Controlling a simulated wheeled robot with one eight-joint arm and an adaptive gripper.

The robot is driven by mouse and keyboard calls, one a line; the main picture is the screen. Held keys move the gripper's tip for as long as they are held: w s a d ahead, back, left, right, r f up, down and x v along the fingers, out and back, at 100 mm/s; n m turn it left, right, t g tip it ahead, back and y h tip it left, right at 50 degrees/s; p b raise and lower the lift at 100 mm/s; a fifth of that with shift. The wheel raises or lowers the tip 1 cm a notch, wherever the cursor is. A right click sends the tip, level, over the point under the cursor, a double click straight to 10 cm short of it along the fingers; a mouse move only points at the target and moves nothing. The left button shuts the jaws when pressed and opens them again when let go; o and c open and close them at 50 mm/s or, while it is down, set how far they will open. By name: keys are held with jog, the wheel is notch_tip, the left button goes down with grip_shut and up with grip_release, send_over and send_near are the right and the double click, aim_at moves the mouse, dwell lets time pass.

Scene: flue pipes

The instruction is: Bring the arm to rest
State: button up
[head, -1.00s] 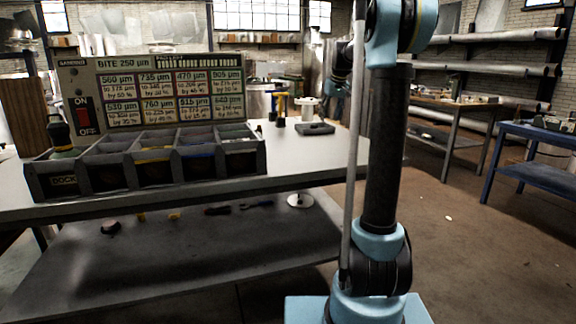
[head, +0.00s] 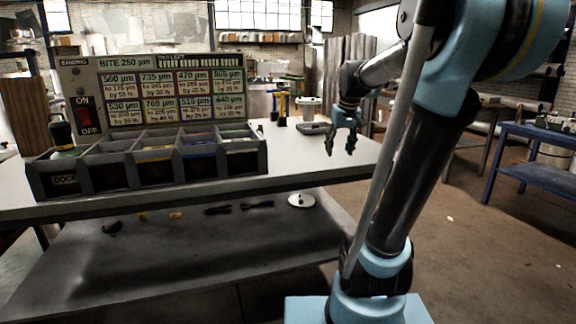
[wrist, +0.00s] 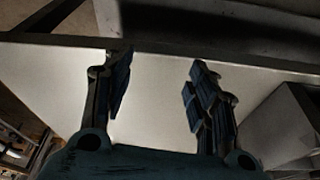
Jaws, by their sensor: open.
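My gripper (head: 342,146) hangs fingers-down above the right end of the workbench (head: 318,165) in the head view. Its fingers are apart and nothing is between them. In the wrist view, the open gripper (wrist: 155,90) shows two dark fingers over the pale bench top (wrist: 150,110). My blue and black arm rises at the right of the head view and leans to the right.
A row of grey bins (head: 150,165) and a signed panel with an ON/OFF switch (head: 150,90) stand on the bench. Behind are a black tray-like object (head: 314,128) and a yellow-handled tool (head: 282,105). A blue table (head: 540,150) stands right; floor between is open.

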jog(key=s+f+m, duration=0.1)
jog(key=s+f, duration=0.9)
jog(key=s, duration=0.2)
jog(key=s+d+f+g, duration=0.1)
jog(key=s+f, duration=0.8)
jog(key=s, duration=0.3)
jog(key=shift+s+f+m+h, duration=0.25)
jog(key=shift+f+m+h, duration=0.15)
jog(key=shift+w+f, duration=0.2)
jog(key=shift+w, duration=0.25)
